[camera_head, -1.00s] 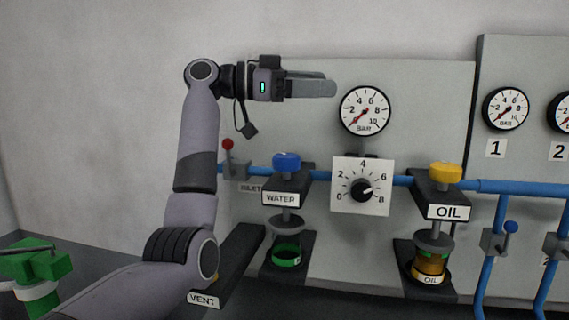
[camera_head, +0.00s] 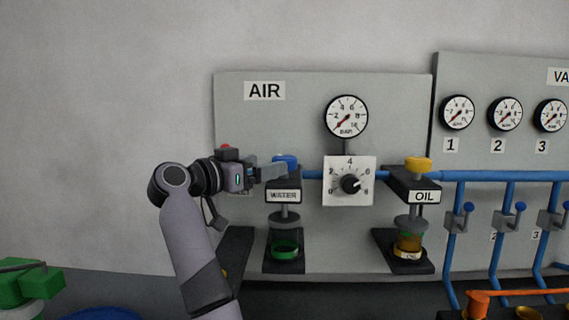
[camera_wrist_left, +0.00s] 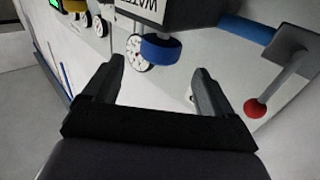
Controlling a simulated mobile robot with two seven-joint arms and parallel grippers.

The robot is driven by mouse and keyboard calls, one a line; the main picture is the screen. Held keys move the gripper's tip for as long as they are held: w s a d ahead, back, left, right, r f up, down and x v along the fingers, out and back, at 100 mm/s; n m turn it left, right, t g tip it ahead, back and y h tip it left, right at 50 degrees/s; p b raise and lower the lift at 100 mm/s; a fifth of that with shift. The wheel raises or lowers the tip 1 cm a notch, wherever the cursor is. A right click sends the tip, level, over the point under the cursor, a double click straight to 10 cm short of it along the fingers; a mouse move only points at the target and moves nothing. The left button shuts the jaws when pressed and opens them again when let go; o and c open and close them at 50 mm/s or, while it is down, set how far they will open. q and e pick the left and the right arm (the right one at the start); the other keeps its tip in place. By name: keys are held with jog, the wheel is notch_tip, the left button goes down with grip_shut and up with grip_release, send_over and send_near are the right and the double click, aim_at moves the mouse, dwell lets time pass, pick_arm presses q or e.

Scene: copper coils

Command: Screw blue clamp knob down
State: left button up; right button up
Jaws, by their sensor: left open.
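The blue clamp knob (camera_head: 288,161) sits on top of the black WATER clamp block (camera_head: 284,196) on the grey AIR panel. My left gripper (camera_head: 279,171) is just left of the knob in the head view, its fingers pointing right and partly overlapping the knob. In the left wrist view the blue knob (camera_wrist_left: 161,49) lies ahead of the open fingers (camera_wrist_left: 159,69), roughly centred between them, with nothing between the fingers. I cannot tell if they touch the knob. Below the block are a grey clamp disc (camera_head: 285,216) and a green-rimmed cup (camera_head: 285,247). My right gripper is out of view.
A white dial (camera_head: 349,181) and a pressure gauge (camera_head: 346,116) are right of the knob. A yellow knob (camera_head: 418,164) tops the OIL clamp. A red-tipped lever (camera_wrist_left: 255,108) stands close beside the right finger in the wrist view. The wall at left is clear.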

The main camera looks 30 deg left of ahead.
aim_at(284, 157)
pick_arm(q)
jog(key=w, duration=0.2)
jog(key=w+p, duration=0.1)
jog(key=w, duration=0.1)
jog(key=w+d+p, duration=0.1)
jog(key=w, duration=0.1)
jog(key=shift+w+d, duration=0.15)
jog(key=shift+w, duration=0.4)
jog(key=c, duration=1)
